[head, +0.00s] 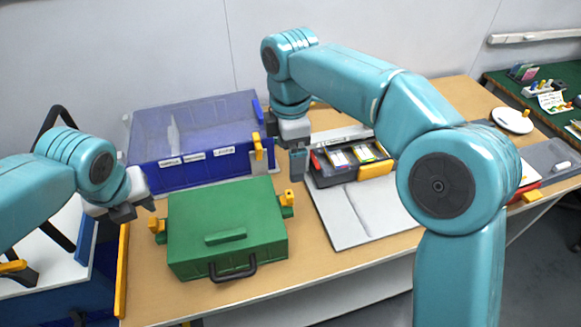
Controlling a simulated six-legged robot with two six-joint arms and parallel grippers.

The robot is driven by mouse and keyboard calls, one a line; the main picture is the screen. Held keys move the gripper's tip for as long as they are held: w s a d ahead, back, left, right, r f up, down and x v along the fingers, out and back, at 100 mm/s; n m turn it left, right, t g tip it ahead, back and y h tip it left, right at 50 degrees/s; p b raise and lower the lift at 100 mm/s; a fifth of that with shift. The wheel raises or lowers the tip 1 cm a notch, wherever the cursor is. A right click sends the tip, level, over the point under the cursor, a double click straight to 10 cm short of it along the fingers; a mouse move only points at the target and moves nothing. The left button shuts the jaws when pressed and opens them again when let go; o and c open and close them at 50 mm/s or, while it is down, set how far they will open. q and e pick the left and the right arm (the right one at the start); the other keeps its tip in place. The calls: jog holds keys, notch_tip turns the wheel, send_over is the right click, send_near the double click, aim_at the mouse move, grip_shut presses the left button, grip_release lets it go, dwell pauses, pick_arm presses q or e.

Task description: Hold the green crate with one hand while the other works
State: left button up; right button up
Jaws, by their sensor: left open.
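The green crate (215,245) stands on the wooden table with its lid down. It has a raised grip on top, a black handle at the front and a yellow latch on each side. My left gripper (133,211) is open, just left of the crate's back left corner and apart from it as far as I can see. My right gripper (298,165) points down behind and to the right of the crate, beside a dark tray (335,178) with small bright packs. Whether its jaws hold anything is unclear.
A blue bin (190,175) with a clear lid stands behind the crate. A light grey mat (345,222) lies to the right. A blue and white container (60,250) is at the left edge. A white round dish (512,120) sits at the far right, and my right arm hides part of the table.

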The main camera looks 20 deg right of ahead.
aim_at(291, 193)
jog(key=f, duration=1.4)
jog(key=shift+s+f, duration=0.2)
jog(key=shift+s, duration=0.05)
jog(key=shift+w+f, duration=0.2)
jog(key=shift+f, duration=0.5)
pick_arm(q)
jog(key=shift+s, duration=0.1)
pick_arm(e)
jog(key=shift+s, duration=0.1)
pick_arm(q)
jog(key=shift+s+r, duration=0.1)
pick_arm(e)
jog(key=shift+r, duration=0.1)
jog(key=c, duration=1.5)
pick_arm(q)
grip_shut()
